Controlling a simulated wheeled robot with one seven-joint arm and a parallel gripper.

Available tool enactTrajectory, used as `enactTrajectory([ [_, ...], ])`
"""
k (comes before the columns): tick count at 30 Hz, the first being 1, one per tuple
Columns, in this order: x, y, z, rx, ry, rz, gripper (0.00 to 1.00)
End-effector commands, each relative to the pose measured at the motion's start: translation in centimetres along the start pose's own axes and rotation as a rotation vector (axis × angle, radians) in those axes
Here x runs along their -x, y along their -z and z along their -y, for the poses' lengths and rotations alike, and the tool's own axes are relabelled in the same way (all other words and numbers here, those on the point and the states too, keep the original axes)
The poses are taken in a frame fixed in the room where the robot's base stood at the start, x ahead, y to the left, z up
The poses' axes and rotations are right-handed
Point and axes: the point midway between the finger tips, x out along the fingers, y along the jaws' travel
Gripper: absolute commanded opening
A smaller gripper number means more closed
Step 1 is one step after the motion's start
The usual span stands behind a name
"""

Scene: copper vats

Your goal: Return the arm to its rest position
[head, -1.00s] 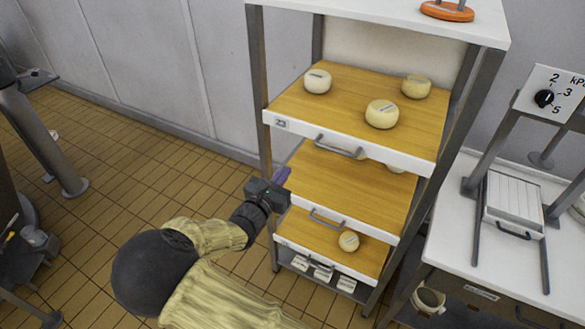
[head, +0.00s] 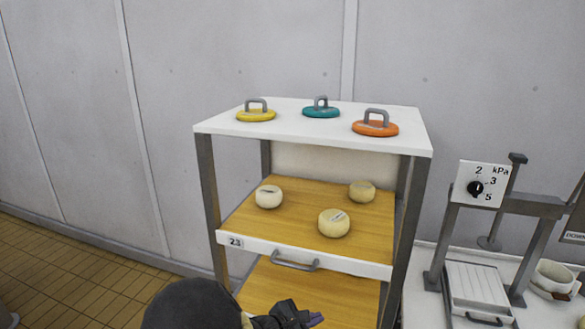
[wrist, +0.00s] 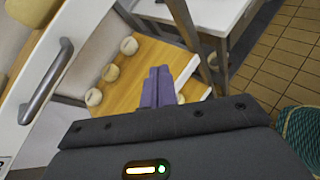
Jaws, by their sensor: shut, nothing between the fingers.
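My gripper (head: 316,319) shows at the bottom edge of the head view, in front of the lower shelves of the rack. Most of my arm is below that picture. In the wrist view my gripper's purple fingers (wrist: 157,88) are together with nothing between them. Behind them is a wooden shelf (wrist: 128,98) with several pale cheeses on it. I cannot tell from the pictures whether the fingers touch the rack.
The rack's upper drawer (head: 262,246), marked 23, holds three cheeses. Yellow (head: 256,114), teal (head: 321,111) and orange (head: 376,127) handled discs lie on its white top. A press (head: 478,280) stands on the right bench. Tiled floor (head: 50,270) is open at left.

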Motion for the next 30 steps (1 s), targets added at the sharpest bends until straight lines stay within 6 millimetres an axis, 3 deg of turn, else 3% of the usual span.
enactTrajectory([
  [1,-0.9,-0.9,1.9,-0.081,0.087,-0.045,0.00],
  [5,-1.9,-2.1,6.4,-0.296,0.295,-0.151,0.00],
  [12,-1.0,-3.9,12.2,-0.720,0.616,-0.312,0.00],
  [18,1.0,-5.6,14.8,-1.094,0.825,-0.408,0.00],
  [30,4.2,-9.9,16.7,-1.784,1.044,-0.480,0.00],
])
